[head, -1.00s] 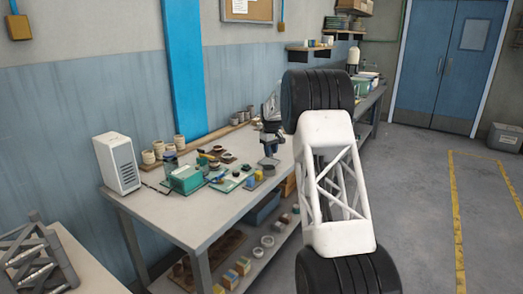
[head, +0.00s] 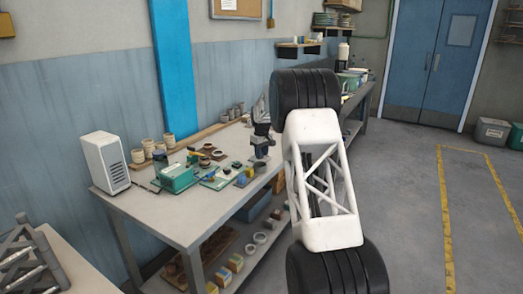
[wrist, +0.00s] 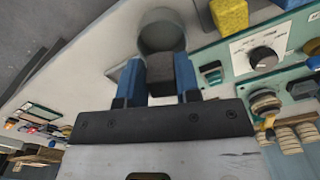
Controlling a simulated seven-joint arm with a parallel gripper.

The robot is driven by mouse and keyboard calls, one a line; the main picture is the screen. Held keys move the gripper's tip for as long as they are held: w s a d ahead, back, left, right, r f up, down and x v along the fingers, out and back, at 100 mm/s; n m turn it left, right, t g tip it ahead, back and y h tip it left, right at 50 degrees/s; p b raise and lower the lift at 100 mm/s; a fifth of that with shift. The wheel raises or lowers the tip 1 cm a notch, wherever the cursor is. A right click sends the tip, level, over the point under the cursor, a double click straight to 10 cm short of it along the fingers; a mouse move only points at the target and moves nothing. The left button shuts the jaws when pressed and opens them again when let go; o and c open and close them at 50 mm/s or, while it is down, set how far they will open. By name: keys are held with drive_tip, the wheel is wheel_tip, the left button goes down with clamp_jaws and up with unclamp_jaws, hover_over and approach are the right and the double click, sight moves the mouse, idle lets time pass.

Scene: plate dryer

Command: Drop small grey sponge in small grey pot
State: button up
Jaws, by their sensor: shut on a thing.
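In the wrist view, my gripper (wrist: 160,82) has two blue fingers shut on a small dark grey sponge (wrist: 166,66). The small grey pot (wrist: 162,34) is a round open cup on the table, just beyond the fingertips. The sponge overlaps the pot's near edge in this view; I cannot tell its height above the pot.
A yellow sponge (wrist: 229,15) lies right of the pot. In the head view, a white box (head: 104,163) stands at the workbench's left end. Bare tabletop (wrist: 105,50) lies left of the pot.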

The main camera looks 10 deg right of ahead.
drive_tip(key=shift+f, duration=1.1)
drive_tip(key=o, duration=1.6)
drive_tip(key=shift+r, duration=3.5)
